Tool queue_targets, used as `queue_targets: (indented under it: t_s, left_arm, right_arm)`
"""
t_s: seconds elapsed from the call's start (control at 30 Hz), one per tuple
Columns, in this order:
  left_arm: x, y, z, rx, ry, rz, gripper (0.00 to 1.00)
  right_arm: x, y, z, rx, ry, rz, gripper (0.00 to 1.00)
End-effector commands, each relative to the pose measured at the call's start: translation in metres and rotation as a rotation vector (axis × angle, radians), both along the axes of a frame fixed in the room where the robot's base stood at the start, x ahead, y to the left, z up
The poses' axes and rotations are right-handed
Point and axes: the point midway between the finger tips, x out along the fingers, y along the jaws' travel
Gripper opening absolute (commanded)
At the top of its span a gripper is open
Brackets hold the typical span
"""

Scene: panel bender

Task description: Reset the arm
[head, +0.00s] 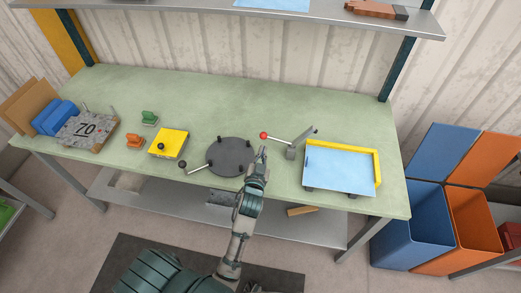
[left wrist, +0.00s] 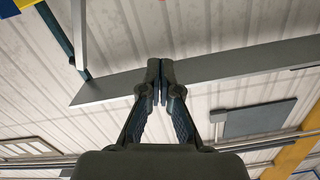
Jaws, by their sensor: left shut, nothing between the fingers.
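The panel bender stands at the right of the green workbench (head: 225,100). It has a light blue panel (head: 340,170) with a yellow edge along its back and right side. A lever arm with a red knob (head: 264,135) reaches left from a grey bracket (head: 291,152) at the panel's left. My left gripper (head: 262,153) is just below the red knob in the picture, between a dark round plate (head: 230,157) and the bracket. It looks apart from the knob, but depth is hard to judge. Its fingertips (left wrist: 160,78) meet in the left wrist view, with nothing between. My right gripper is not seen.
A short lever with a black knob (head: 182,165) joins the round plate's left side. A yellow block (head: 168,143), small green and orange pieces and a grey "70" block (head: 88,130) stand left. Blue and orange bins (head: 412,225) stand right. A shelf (head: 300,13) hangs above.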

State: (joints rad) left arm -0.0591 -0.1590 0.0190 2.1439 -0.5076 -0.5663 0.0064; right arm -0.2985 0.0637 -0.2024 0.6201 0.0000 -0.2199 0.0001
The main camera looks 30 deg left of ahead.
Motion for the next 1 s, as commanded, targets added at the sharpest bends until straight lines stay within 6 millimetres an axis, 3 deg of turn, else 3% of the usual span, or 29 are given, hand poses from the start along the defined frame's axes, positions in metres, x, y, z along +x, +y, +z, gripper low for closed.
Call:
queue_targets:
  t_s: [0.27, 0.37, 0.47, 0.63, 0.8, 1.0]
  left_arm:
    - [-0.001, 0.004, -0.002, -0.005, 0.005, 0.0, 0.0]
    - [-0.012, 0.005, -0.02, -0.028, 0.068, -0.005, 0.0]
    - [-0.042, 0.004, -0.063, -0.083, 0.23, -0.021, 0.0]
    - [-0.123, -0.015, -0.139, -0.187, 0.591, -0.076, 0.0]
    - [-0.191, -0.034, -0.176, -0.238, 0.846, -0.126, 0.0]
    - [-0.26, -0.051, -0.198, -0.269, 1.084, -0.177, 0.0]
  right_arm:
    - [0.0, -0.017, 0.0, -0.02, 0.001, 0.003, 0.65]
    - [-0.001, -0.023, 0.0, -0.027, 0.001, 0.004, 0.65]
    - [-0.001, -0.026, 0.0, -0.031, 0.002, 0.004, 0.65]
    - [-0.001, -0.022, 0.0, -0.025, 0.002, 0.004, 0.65]
    - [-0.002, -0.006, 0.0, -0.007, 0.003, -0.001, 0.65]
    - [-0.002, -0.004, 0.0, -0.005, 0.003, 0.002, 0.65]
